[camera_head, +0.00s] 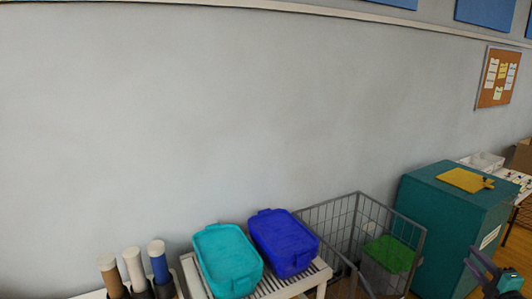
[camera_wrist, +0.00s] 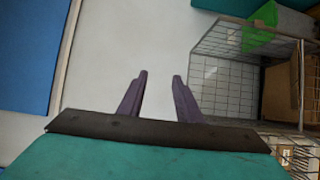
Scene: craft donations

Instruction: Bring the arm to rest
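My gripper (camera_wrist: 157,98) shows in the wrist view with two purple fingers spread apart. Nothing is between them, only the pale wall behind. In the head view my gripper (camera_head: 484,266) is at the lower right edge, in front of the teal cabinet (camera_head: 450,222). It appears raised and touches nothing that I can see. The rest of my arm is cut off by the frame edge.
A wire cage cart (camera_head: 335,212) holds a green-lidded box (camera_head: 390,255). Left of it, a teal bin (camera_head: 227,257) and a blue bin (camera_head: 284,240) sit on a slatted rack. Rolls (camera_head: 134,268) stand at the lower left. A yellow clipboard-like item (camera_head: 464,180) lies on the cabinet.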

